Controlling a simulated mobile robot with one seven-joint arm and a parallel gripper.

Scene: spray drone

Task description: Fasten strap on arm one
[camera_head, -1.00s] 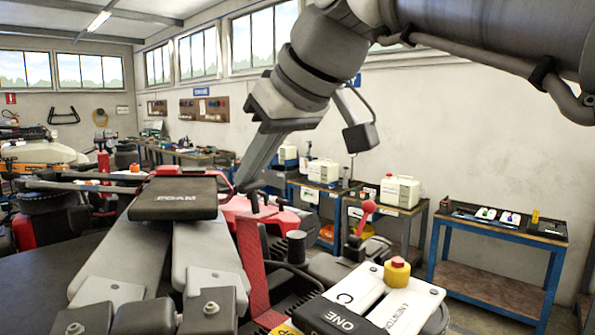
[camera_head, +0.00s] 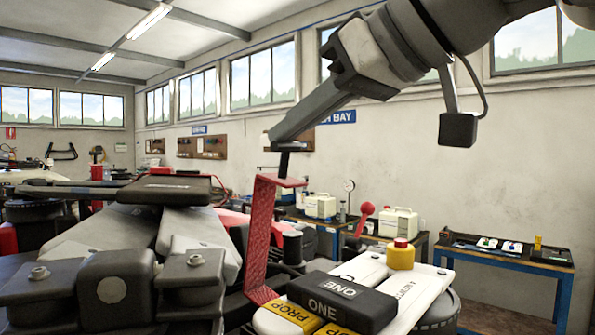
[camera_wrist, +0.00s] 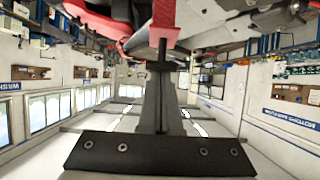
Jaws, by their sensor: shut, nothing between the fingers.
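A red strap (camera_head: 264,235) stands upright beside the drone's body, with its top end bent over flat. My gripper (camera_head: 288,158) is shut and points down-left just above the strap's bent top end. Whether it touches the strap is unclear. In the wrist view, the gripper (camera_wrist: 162,55) reaches towards the red strap (camera_wrist: 164,14). Arm one's black block marked ONE (camera_head: 343,300) lies on a pale plate to the right of the strap's foot. Where the strap's lower end attaches is partly hidden.
A black pad (camera_head: 172,190) lies over pale folded arms at left. A blue workbench (camera_head: 500,258) and white machines (camera_head: 398,224) line the wall.

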